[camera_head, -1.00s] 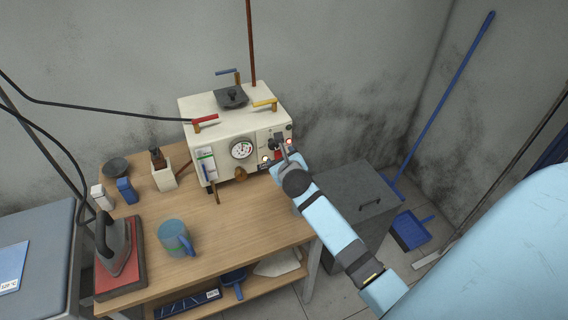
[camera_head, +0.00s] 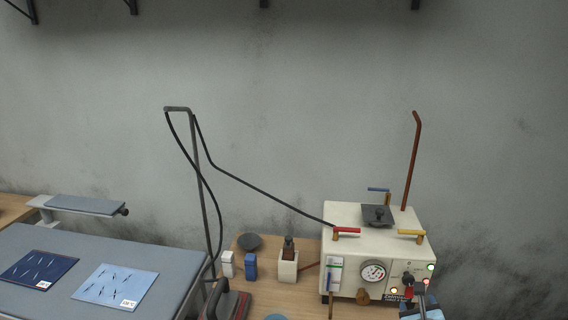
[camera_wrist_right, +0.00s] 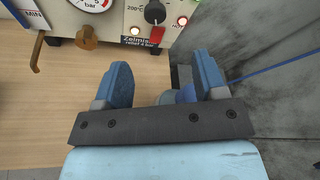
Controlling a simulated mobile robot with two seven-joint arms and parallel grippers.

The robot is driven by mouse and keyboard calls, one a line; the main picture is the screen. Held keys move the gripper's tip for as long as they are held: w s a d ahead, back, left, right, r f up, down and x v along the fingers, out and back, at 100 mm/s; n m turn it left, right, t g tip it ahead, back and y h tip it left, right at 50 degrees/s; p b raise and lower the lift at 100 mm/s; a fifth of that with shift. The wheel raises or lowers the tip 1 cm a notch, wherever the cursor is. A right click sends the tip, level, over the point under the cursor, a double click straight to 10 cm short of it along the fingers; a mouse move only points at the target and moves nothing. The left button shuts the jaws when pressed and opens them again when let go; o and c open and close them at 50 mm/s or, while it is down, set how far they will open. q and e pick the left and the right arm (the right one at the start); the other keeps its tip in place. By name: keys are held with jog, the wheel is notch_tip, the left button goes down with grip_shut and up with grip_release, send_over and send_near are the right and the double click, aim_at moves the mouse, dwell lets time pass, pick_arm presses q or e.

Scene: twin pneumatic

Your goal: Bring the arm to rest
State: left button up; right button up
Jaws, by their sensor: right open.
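My right gripper (camera_wrist_right: 161,85) is open, with two blue fingers apart and nothing held between them in the right wrist view. In the head view it shows at the bottom right (camera_head: 419,300), in front of the cream steam generator (camera_head: 345,250). The red-and-black switch (camera_wrist_right: 156,22) on the generator's front panel stands just beyond the fingers, apart from them. My left gripper is not in view.
The pressure gauge (camera_head: 373,272) and lit lamps sit on the generator's front. A wooden table (camera_wrist_right: 60,115) lies below. An iron (camera_head: 228,302) stands left of the generator, beside a grey ironing board (camera_head: 185,265).

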jog(key=s+a+f+n+t+y, duration=0.1)
jog(key=s+a+n+t+y, duration=0.15)
jog(key=s+a+n, duration=0.6)
jog(key=s+a+f+n+t+y, duration=0.2)
jog(key=s+a+n+y, duration=0.15)
jog(key=n, duration=1.05)
jog(key=s+a+f+n+g+y, duration=0.1)
jog(key=s+a+f+n+g, duration=0.2)
jog(key=s+f+n, duration=0.2)
jog(key=s+a+f+n+g+y, duration=0.1)
jog(key=s+a+f+n+g, duration=0.2)
jog(key=s+f+n, duration=0.2)
jog(key=s+n, duration=0.3)
jog(key=n, duration=0.2)
jog(key=shift+s+f+g+y, duration=0.15)
jog(key=shift+f+g+y, duration=0.1)
jog(key=shift+g+y, duration=0.1)
